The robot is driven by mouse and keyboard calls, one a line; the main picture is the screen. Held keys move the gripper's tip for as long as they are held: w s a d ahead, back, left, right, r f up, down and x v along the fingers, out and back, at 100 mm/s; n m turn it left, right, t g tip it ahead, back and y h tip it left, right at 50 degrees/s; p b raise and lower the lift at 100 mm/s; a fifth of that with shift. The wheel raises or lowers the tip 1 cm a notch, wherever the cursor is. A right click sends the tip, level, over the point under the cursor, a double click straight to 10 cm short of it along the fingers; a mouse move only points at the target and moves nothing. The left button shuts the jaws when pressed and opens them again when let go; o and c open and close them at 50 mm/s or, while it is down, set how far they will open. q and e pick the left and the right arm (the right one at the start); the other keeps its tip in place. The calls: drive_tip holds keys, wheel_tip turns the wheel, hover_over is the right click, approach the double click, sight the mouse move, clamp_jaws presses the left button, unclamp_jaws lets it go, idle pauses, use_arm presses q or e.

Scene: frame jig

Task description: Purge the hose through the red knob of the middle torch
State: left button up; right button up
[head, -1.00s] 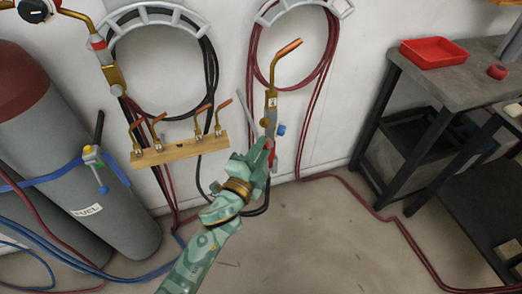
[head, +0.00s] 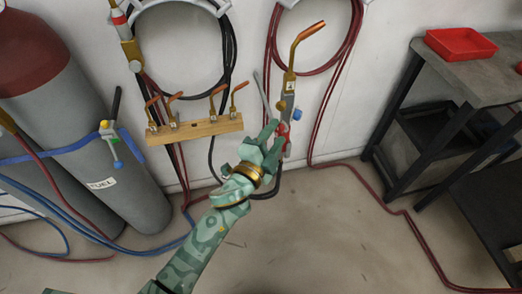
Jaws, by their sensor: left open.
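A torch (head: 289,98) with a copper tip and a small white label hangs upright against the wall. A red knob (head: 284,129) shows low on its left side, and a blue knob (head: 296,114) sits on its right. My green left gripper (head: 273,137) is open beside the red knob, with its fingers pointing up at the torch's lower end. The fingers partly hide the knob, and I cannot tell whether they touch it. Another torch (head: 131,50) hangs at the upper left. My right gripper is not in view.
A wooden rack (head: 194,129) holds several copper tips left of the torch. Gas cylinders (head: 100,150) stand at the left. Dark red hoses (head: 325,90) hang behind the torch and run along the floor. A workbench (head: 470,75) with a red tray (head: 460,44) stands right.

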use_arm(q)
drive_tip(key=r+p+v, duration=0.1)
drive_tip(key=v, duration=1.4)
drive_tip(key=shift+s+a+f, duration=0.15)
drive_tip(key=shift+s+f, duration=0.2)
drive_tip(key=shift+f, duration=0.05)
